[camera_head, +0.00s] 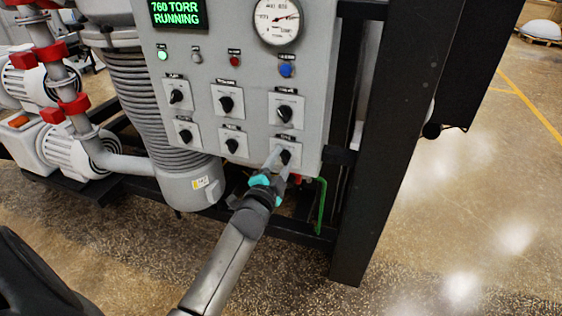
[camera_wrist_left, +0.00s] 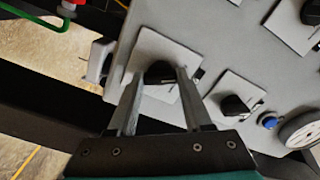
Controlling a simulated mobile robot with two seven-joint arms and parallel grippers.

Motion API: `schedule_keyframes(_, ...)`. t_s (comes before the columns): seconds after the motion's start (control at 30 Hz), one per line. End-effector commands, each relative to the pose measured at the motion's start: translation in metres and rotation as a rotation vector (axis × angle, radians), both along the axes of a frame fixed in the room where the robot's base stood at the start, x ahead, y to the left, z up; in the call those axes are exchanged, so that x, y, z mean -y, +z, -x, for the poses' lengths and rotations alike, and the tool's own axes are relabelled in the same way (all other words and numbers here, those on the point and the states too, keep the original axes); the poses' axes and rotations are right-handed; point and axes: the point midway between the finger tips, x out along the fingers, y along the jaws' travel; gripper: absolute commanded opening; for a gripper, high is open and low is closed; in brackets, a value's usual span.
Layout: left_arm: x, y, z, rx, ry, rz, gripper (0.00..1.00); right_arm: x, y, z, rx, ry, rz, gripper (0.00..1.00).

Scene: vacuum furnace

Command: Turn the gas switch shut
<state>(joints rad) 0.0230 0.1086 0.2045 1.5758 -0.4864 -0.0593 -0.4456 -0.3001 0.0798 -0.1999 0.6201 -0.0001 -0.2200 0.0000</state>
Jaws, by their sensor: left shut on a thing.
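The grey control panel (camera_head: 213,75) carries two rows of black rotary switches on white plates. The lower-right switch (camera_head: 286,156) is the one at my left gripper (camera_head: 281,161); its label is too small to read, so I cannot confirm that it is the gas switch. In the left wrist view, the fingers of my left gripper (camera_wrist_left: 160,73) stand on either side of this switch's black knob (camera_wrist_left: 156,72) and are shut on it. The fingers partly cover the switch in the head view. My right gripper is not in view.
A round gauge (camera_head: 277,18) and a green display (camera_head: 178,12) reading "760 TORR RUNNING" sit above the switches. A black frame post (camera_head: 385,150) stands right of the panel. A green pipe (camera_head: 321,205) runs below it. The floor at right is clear.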

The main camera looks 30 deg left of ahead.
Motion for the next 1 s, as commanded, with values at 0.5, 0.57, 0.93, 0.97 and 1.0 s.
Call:
schedule_keyframes(0.5,0.0,0.0,0.0,0.0,-0.001,0.002,0.8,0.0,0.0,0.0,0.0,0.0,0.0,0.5)
schedule_keyframes(0.57,0.0,0.0,0.0,0.0,-0.001,0.002,0.8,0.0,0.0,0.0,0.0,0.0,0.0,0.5)
schedule_keyframes(0.93,0.006,-0.001,0.025,-0.002,0.001,0.002,0.8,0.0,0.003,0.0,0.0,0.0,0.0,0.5)
schedule_keyframes(0.97,0.007,0.0,0.029,-0.002,0.001,0.002,0.8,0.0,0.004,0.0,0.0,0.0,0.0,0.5)
schedule_keyframes(1.0,0.009,-0.001,0.036,-0.002,0.001,0.003,0.8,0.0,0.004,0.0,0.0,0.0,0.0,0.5)
